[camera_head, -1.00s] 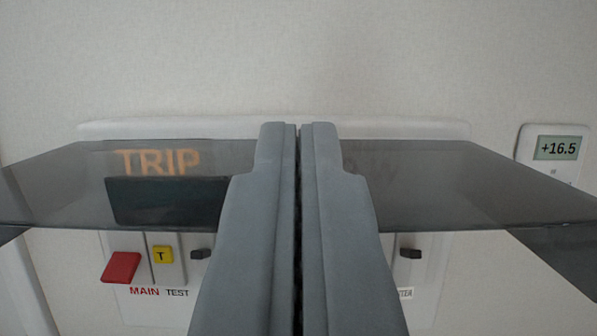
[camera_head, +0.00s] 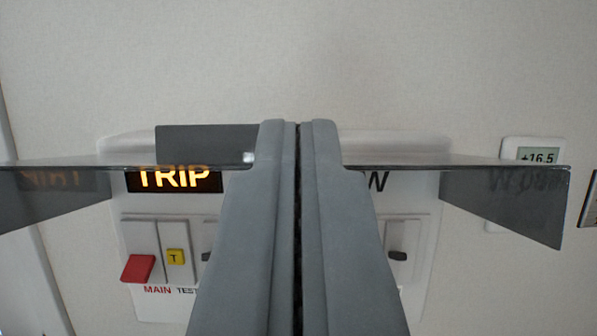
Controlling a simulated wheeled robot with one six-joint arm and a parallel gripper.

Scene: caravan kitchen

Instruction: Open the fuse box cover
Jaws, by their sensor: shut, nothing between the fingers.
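The fuse box (camera_head: 140,300) is on the wall ahead, with its tinted see-through cover (camera_head: 420,161) swung up. I see the cover almost edge-on, as a thin band across the view, with dark side flaps hanging at each end. Under it the lit TRIP display (camera_head: 172,179), a red MAIN switch (camera_head: 138,268) and a yellow T button (camera_head: 175,257) show uncovered. My gripper (camera_head: 299,124) is shut and empty, its fingers upright in the middle of the view and crossing the cover's line. I cannot tell whether they touch it. The fingers hide the middle of the box.
A small wall display (camera_head: 538,157) reading +16.5 is to the right, partly behind the cover's right end. A dark-framed item (camera_head: 589,200) shows at the right edge. A dark switch (camera_head: 397,254) is right of my fingers. The wall above is bare.

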